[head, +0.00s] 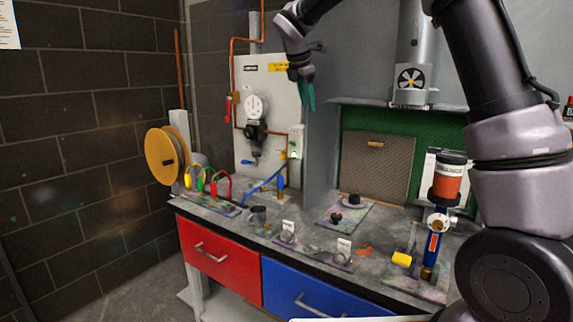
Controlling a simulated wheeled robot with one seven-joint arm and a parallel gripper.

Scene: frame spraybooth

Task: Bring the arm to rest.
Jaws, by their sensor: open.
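My arm comes in from the right and arches over the top of the picture. My gripper (307,95) hangs at the upper middle, pointing down, in front of the grey wall panel. Its teal fingers look empty and are open. It is above the workbench (225,215) and apart from everything on it. Part of the arm is cut off by the top edge.
A gauge (255,106) and valve sit on the panel beside my gripper. A duct (411,75) hangs at the back.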

